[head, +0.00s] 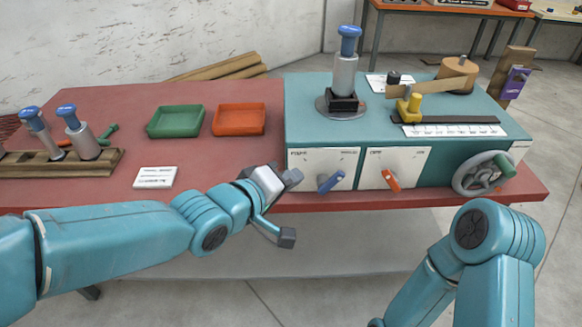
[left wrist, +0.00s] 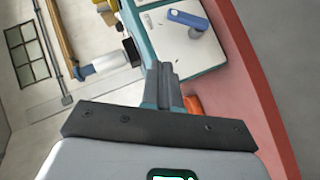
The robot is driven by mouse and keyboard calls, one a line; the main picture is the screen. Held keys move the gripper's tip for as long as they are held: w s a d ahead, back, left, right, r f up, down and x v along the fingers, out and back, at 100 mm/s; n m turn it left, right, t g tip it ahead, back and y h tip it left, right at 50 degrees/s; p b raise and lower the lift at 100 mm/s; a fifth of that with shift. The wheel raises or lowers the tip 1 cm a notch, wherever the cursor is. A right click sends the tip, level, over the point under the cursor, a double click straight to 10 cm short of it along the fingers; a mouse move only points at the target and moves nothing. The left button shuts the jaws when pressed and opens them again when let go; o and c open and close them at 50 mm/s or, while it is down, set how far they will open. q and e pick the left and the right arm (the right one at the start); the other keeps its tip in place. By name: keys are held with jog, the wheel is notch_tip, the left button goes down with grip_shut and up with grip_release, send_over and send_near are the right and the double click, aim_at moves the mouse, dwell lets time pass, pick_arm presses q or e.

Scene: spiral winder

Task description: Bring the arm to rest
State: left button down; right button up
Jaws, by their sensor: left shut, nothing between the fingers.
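My left gripper (head: 291,178) is shut and empty in the head view. It hovers at the table's front edge, just left of the winder's blue lever (head: 331,181). Its closed fingers also show in the left wrist view (left wrist: 164,86), pointing toward the machine's white front panel. The blue lever shows there too (left wrist: 187,19), apart from the fingers. My left arm reaches in from the left, in front of the table. My right arm is bent at the lower right; its gripper is out of the picture.
The teal winder (head: 300,110) stands on the red table (head: 215,185), with an orange lever (head: 391,180) and handwheel (head: 484,173). Green (head: 176,121) and orange (head: 239,119) trays, a white card (head: 155,177) and a wooden rack (head: 60,170) lie left. Floor before the table is clear.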

pick_arm(q)
jog(key=s+a+f+n+g+y+p, duration=0.2)
jog(key=a+f, duration=0.3)
jog(key=f, duration=0.6)
jog(key=s+a+f+n+g+y+p, duration=0.25)
jog(key=a+f, duration=0.25)
jog(key=f, duration=0.6)
jog(key=s+a+f+m+g, duration=0.1)
jog(key=s+f+m+g, duration=0.1)
jog(key=s+f+m, duration=0.2)
jog(key=s+a+f+m+g+p, duration=0.1)
jog(key=s+a+f+m+g, duration=0.1)
jog(key=s+f, duration=0.6)
jog(key=s+m+g, duration=0.1)
jog(key=s+m, duration=0.1)
jog(key=s, duration=0.3)
jog(key=shift+s+g, duration=0.25)
jog(key=shift+g, duration=0.1)
